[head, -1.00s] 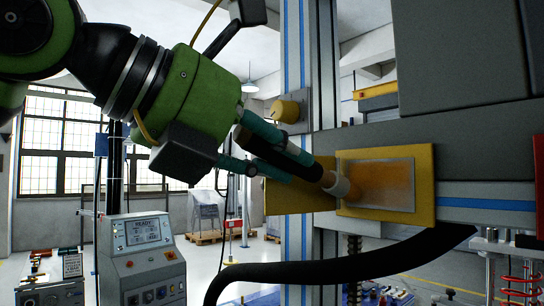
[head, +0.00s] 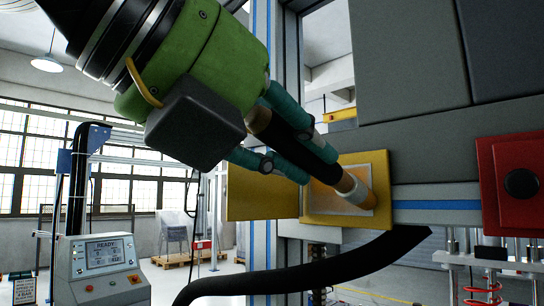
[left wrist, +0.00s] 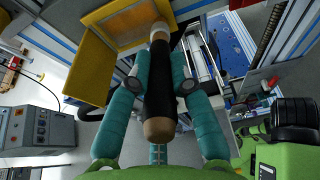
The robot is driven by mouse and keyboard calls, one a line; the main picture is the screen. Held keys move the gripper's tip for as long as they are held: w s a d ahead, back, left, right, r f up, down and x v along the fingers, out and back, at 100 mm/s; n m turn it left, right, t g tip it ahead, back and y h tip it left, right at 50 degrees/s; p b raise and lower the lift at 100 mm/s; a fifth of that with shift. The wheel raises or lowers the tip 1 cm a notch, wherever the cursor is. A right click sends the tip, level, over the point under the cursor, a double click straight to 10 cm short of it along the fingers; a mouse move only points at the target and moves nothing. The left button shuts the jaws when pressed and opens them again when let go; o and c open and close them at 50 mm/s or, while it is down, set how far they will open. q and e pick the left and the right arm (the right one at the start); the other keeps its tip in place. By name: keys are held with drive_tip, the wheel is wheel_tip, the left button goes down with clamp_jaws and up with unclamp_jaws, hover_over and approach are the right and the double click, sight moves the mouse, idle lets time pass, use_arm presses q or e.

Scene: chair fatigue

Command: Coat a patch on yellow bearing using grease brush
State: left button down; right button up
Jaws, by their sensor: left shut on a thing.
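The yellow bearing (head: 381,168) is a yellow plate on the grey machine beam, with a rectangular orange-tan patch (head: 325,198) on its face. It also shows at the top of the left wrist view (left wrist: 88,55). My left gripper (head: 303,153) is shut on the dark handle of the grease brush (head: 290,137), which has a tan butt end. The brush slants down to the right, and its pale tip lies over the right part of the patch. I cannot tell whether the bristles touch. My right gripper is in neither view.
A red box with a black round knob (head: 520,184) sits on the beam to the right. A thick black hose (head: 300,272) curves below the bearing. A control console (head: 100,270) stands at lower left. Grey panels (head: 410,60) close off the space above.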

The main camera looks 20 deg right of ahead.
use_arm(q)
drive_tip(key=w+a+p, duration=0.2)
drive_tip(key=w, duration=0.6)
drive_tip(key=shift+a, duration=0.4)
idle(0.5)
drive_tip(key=s+a+b, duration=0.1)
drive_tip(key=s+a, duration=0.1)
drive_tip(key=a, duration=0.3)
drive_tip(key=shift+a+b, duration=0.3)
drive_tip(key=shift+b, duration=0.05)
drive_tip(key=shift+s, duration=0.1)
